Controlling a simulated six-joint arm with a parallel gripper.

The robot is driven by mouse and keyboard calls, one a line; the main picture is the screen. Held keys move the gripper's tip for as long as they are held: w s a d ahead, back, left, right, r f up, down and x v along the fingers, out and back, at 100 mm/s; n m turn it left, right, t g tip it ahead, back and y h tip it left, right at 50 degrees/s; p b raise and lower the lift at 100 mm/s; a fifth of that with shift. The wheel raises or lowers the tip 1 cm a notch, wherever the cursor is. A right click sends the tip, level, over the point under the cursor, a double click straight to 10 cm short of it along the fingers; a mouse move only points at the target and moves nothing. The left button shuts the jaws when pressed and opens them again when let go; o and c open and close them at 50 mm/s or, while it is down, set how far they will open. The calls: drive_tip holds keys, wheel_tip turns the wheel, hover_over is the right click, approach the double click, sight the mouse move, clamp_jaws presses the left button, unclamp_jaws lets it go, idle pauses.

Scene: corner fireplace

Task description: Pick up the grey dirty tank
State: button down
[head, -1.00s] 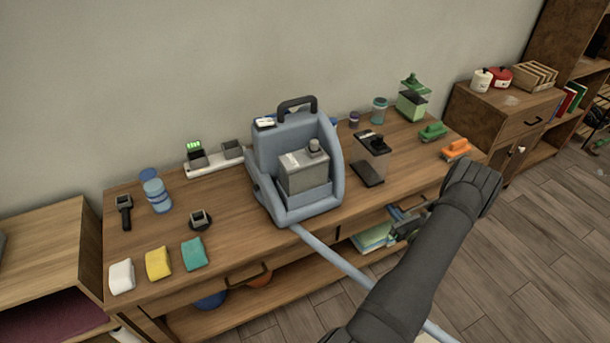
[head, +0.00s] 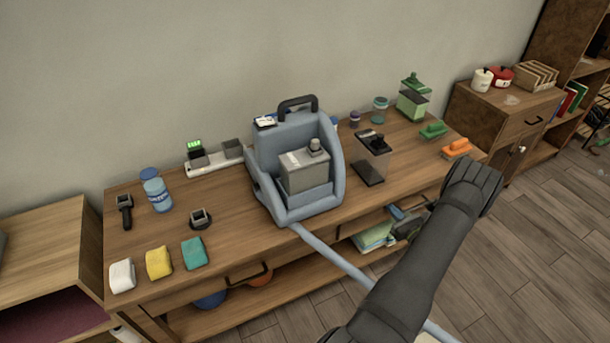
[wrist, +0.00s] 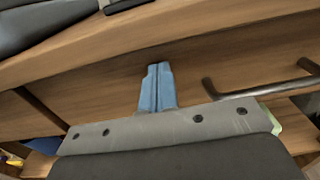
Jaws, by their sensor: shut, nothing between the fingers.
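The grey tank (head: 304,170) sits upright in the front recess of a blue-grey cleaning machine (head: 266,160) on the wooden bench. It has a light label and a round cap on top. My gripper (head: 397,212) is in front of the bench's front edge, to the right of the machine and lower than the tank, apart from it. In the wrist view, its blue fingers (wrist: 157,88) are shut together and empty, in front of the bench front. The tank cannot be made out in the wrist view.
A clear tank with a dark lid (head: 370,160) stands right of the machine. A blue-grey hose (head: 335,262) runs from the machine down past the bench front. A drawer handle (wrist: 262,90) is near my fingers. Cloths (head: 158,263) and a bottle (head: 156,190) are at the left.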

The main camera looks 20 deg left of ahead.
drive_tip(key=shift+w+a+r, duration=0.15)
drive_tip(key=shift+w+r, duration=0.1)
drive_tip(key=c, duration=1.2)
unclamp_jaws()
drive_tip(key=shift+f, duration=0.1)
drive_tip(key=o, duration=1)
drive_tip(key=shift+s+a+f, duration=0.1)
drive_tip(key=shift+s, duration=0.1)
drive_tip(key=shift+c, duration=0.2)
drive_tip(key=shift+s+f, duration=0.15)
drive_tip(key=shift+f, duration=0.05)
drive_tip(key=shift+r, duration=0.1)
